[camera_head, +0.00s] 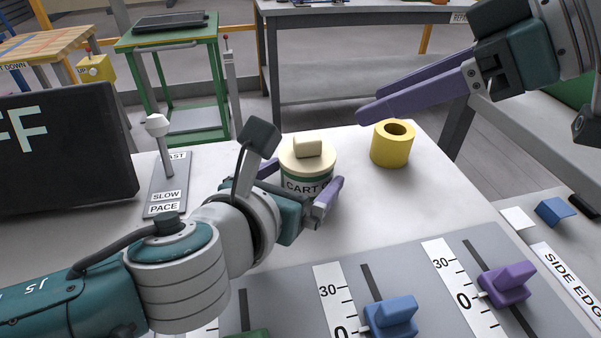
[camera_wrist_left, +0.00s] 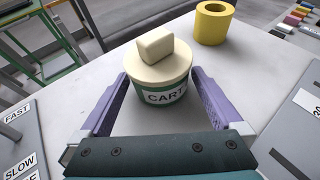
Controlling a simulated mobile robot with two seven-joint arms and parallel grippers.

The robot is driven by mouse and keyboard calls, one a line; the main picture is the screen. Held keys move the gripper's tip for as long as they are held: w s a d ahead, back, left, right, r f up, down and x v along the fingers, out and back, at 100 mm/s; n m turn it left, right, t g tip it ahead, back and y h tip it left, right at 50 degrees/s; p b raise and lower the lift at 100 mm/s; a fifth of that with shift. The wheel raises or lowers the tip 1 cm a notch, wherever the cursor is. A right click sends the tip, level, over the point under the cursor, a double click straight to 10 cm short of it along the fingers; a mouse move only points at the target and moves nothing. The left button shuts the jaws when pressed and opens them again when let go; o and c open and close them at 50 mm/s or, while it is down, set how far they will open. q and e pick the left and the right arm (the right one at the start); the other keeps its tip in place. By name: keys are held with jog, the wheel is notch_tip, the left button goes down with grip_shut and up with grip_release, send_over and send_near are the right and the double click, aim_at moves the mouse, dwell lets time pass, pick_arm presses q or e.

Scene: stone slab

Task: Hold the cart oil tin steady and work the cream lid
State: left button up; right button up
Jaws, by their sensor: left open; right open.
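The cart oil tin (camera_head: 306,187) stands upright on the pale slab, with a green and white label reading CART. Its cream lid (camera_head: 308,155), with a block-shaped knob, sits on top. The tin (camera_wrist_left: 165,97) and lid (camera_wrist_left: 157,66) also show in the left wrist view. My left gripper (camera_head: 300,192) is open, with its purple fingers on either side of the tin; in the left wrist view (camera_wrist_left: 160,95) gaps show between fingers and tin. My right gripper (camera_head: 365,113) is open and empty, above the slab to the right of the tin, its fingers overlapping in the head view.
A yellow hollow cylinder (camera_head: 391,146) stands on the slab right of the tin. A pace lever (camera_head: 163,150) and a dark panel (camera_head: 65,145) are at left. Blue (camera_head: 392,315) and purple (camera_head: 505,284) sliders lie in front. The slab between tin and cylinder is clear.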

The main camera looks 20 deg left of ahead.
pick_arm(q)
grip_shut()
dwell(1.5)
dwell(1.0)
grip_release()
jog(key=v, duration=1.2)
